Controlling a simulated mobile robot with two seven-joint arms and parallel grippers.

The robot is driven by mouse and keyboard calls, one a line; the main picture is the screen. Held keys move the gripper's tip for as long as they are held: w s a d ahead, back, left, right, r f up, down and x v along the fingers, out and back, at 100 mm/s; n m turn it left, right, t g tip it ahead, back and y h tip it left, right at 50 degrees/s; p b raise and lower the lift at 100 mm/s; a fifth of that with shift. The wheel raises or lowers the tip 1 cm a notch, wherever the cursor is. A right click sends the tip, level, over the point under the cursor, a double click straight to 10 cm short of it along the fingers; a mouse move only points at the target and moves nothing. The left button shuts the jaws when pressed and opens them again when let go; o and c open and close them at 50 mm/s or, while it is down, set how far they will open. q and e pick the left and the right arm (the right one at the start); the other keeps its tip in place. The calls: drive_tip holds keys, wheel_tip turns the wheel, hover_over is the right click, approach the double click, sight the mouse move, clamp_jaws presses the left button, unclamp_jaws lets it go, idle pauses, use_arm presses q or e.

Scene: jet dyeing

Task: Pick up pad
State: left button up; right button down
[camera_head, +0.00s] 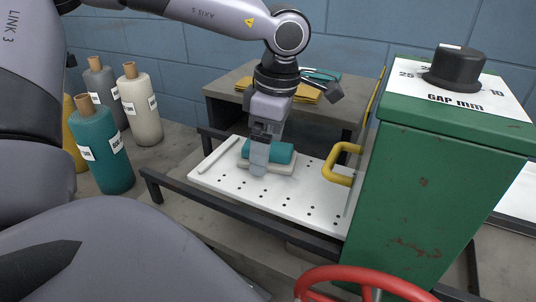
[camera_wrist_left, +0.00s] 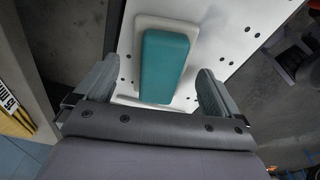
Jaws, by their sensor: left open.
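A teal pad (camera_head: 280,152) sits on a pale backing plate (camera_head: 284,169) on the white perforated board (camera_head: 310,196). In the left wrist view the teal pad (camera_wrist_left: 163,65) lies lengthwise between the two fingers. My left gripper (camera_head: 259,165) points down over the pad and hides part of it in the head view. In the left wrist view my left gripper (camera_wrist_left: 155,90) is open, with a finger on each side of the pad and gaps visible beside it. I cannot tell how far the fingertips are above the board. My right gripper is not in view.
A green cabinet (camera_head: 418,190) with a yellow handle (camera_head: 338,164) and black knob (camera_head: 455,69) stands right of the board. A red wheel (camera_head: 365,277) is in front. Teal (camera_head: 103,150) and cream (camera_head: 140,104) yarn cones stand left. A dark rail (camera_head: 240,214) edges the board.

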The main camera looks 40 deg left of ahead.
use_arm(q)
drive_tip(key=shift+f, duration=0.35)
drive_tip(key=c, duration=1.2)
drive_tip(key=shift+o, duration=0.2)
drive_tip(key=shift+r, duration=0.15)
wheel_tip(320, 180, up, 20)
drive_tip(key=p, duration=0.3)
drive_tip(key=o, duration=0.4)
drive_tip(key=shift+c, duration=1.4)
